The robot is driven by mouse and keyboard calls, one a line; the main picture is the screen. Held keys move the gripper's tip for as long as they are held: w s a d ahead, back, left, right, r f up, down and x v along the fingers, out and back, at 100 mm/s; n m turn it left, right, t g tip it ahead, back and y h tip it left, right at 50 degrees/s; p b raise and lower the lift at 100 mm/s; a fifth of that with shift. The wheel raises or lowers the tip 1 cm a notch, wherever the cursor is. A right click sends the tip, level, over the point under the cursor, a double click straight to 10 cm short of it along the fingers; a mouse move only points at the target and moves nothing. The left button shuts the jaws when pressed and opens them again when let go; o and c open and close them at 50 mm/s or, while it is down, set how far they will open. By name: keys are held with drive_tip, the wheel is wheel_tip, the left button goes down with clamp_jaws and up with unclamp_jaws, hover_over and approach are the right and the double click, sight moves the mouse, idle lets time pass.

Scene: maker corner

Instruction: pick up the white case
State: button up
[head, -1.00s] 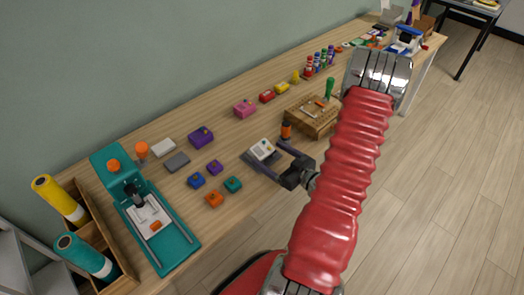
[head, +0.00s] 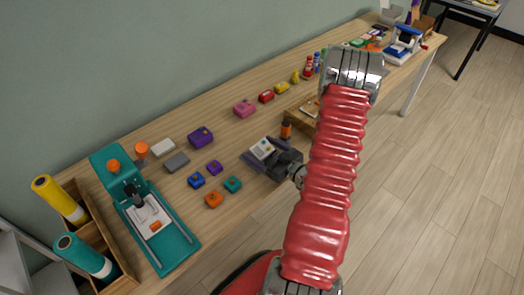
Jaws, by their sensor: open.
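A small white case (head: 262,148) with grey and coloured marks on its top lies on the wooden table near the front edge, in the middle of the head view. My gripper (head: 258,149) is open around it, with one dark finger on its left side and the other on its right. I cannot tell whether the fingers touch it. The gripper body hides the near end of the case. A plain whitish block (head: 163,147) lies farther left, beside a grey block (head: 177,161).
An orange-capped bottle (head: 286,129) and a wooden tray (head: 296,114) are close on the right. A teal press (head: 165,232) stands at left.

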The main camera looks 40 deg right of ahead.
sight(262, 148)
drive_tip(key=shift+c, duration=0.7)
drive_tip(key=c, duration=1.2)
drive_tip(key=shift+o, duration=0.2)
drive_tip(key=shift+r, duration=0.1)
drive_tip(key=shift+r, duration=4.95)
drive_tip(key=shift+s, duration=0.15)
